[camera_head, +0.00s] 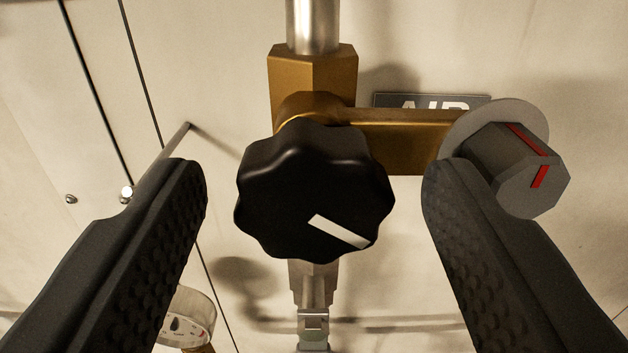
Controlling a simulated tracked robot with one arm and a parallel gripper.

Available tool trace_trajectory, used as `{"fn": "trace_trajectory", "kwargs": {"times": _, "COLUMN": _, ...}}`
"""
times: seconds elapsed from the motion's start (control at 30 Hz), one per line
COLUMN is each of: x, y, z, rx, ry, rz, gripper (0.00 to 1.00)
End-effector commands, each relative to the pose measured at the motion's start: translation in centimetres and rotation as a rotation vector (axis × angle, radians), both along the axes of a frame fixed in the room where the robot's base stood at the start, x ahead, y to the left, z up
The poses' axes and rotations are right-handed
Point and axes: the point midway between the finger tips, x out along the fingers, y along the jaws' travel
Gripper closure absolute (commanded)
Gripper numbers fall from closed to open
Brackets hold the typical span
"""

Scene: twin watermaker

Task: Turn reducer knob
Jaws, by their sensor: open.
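The reducer knob (312,185) is black with a lobed rim and sits in the middle of the head camera view. A white mark (340,232) on its face points to the lower right. The knob is mounted on a brass valve body (312,75). My gripper (314,180) is open, with one dark ridged finger to the left of the knob and the other to the right. A gap shows between each finger and the knob, so neither appears to touch it. How far the fingertips are from the knob in depth is hard to tell.
A grey knob (520,170) with red marks stands close behind the right finger, on a brass side arm (405,135). A partly hidden label (430,101) is above it. A metal pipe (313,25) runs upward. A round gauge (187,318) sits at lower left.

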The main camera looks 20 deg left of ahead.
Motion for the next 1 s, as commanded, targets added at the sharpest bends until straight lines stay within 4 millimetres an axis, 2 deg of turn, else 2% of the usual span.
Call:
{"fn": "trace_trajectory", "kwargs": {"times": 0.23, "x": 0.02, "y": 0.04, "z": 0.02, "rx": 0.000, "ry": -0.001, "rz": 0.000, "gripper": 0.41}}
{"fn": "trace_trajectory", "kwargs": {"times": 0.27, "x": 0.02, "y": 0.04, "z": 0.01, "rx": 0.000, "ry": 0.000, "rz": 0.000, "gripper": 0.47}}
{"fn": "trace_trajectory", "kwargs": {"times": 0.4, "x": 0.01, "y": 0.04, "z": 0.02, "rx": 0.000, "ry": 0.000, "rz": 0.000, "gripper": 0.85}}
{"fn": "trace_trajectory", "kwargs": {"times": 0.67, "x": 0.01, "y": 0.04, "z": -0.07, "rx": -0.013, "ry": -0.006, "rz": 0.000, "gripper": 0.85}}
{"fn": "trace_trajectory", "kwargs": {"times": 1.0, "x": -0.03, "y": 0.04, "z": -0.10, "rx": -0.123, "ry": -0.040, "rz": 0.000, "gripper": 0.85}}
